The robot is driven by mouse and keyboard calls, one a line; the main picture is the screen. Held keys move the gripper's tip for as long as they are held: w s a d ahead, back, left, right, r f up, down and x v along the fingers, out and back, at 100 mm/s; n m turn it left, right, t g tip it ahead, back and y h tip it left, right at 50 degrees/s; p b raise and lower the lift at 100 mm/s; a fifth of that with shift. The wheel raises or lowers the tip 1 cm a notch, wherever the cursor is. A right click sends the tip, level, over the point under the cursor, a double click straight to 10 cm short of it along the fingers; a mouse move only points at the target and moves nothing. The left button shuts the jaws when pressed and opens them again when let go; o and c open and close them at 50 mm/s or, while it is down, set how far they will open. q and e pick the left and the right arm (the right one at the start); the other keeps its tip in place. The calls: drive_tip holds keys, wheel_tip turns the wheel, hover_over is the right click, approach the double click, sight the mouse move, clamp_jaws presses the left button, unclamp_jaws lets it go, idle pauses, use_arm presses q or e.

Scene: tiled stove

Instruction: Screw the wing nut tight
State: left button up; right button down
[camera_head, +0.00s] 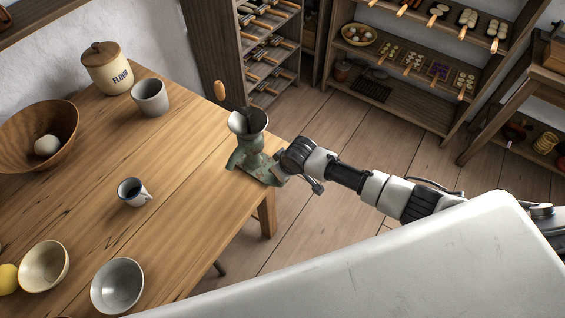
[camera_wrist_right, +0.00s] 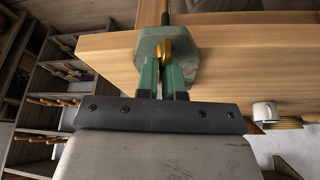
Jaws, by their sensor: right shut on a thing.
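A green hand grinder (camera_head: 250,152) with a metal hopper stands at the table's right edge. It also shows in the right wrist view (camera_wrist_right: 190,62), against the table edge. A brass-coloured wing nut (camera_wrist_right: 165,50) is on the grinder, facing my wrist camera. My right gripper (camera_head: 279,174) reaches the grinder from the right. In the right wrist view its two fingers (camera_wrist_right: 164,62) are shut on the wing nut, whose lower part is between them. The wing nut is too small or hidden to make out in the head view. My left gripper is not in view.
The wooden table (camera_head: 185,165) carries a flour jar (camera_head: 107,72), a grey pot (camera_head: 150,97), a mug (camera_head: 133,192), a wooden bowl (camera_head: 62,117) and two smaller bowls at the front. Shelves (camera_head: 405,95) stand at the back. Open floor lies right of the table.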

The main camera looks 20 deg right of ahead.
drive_tip(key=shift+s+a+f+m+h+p, duration=0.1)
drive_tip(key=shift+s+m+h+p, duration=0.1)
drive_tip(key=shift+m+p, duration=0.3)
drive_tip(key=shift+s+f+m+h+p, duration=0.1)
drive_tip(key=shift+m+h+p, duration=0.1)
drive_tip(key=shift+m+p, duration=0.3)
drive_tip(key=shift+m, duration=0.4)
drive_tip(key=shift+f, duration=0.15)
drive_tip(key=c, duration=1.4)
unclamp_jaws()
drive_tip(key=shift+s, duration=0.1)
drive_tip(key=shift+o, duration=0.7)
drive_tip(key=shift+w, duration=0.3)
drive_tip(key=shift+r, duration=0.2)
drive_tip(key=a+v, duration=0.1)
drive_tip(key=v, duration=0.9)
drive_tip(key=shift+s+d+r, duration=0.25)
drive_tip(key=shift+d, duration=0.1)
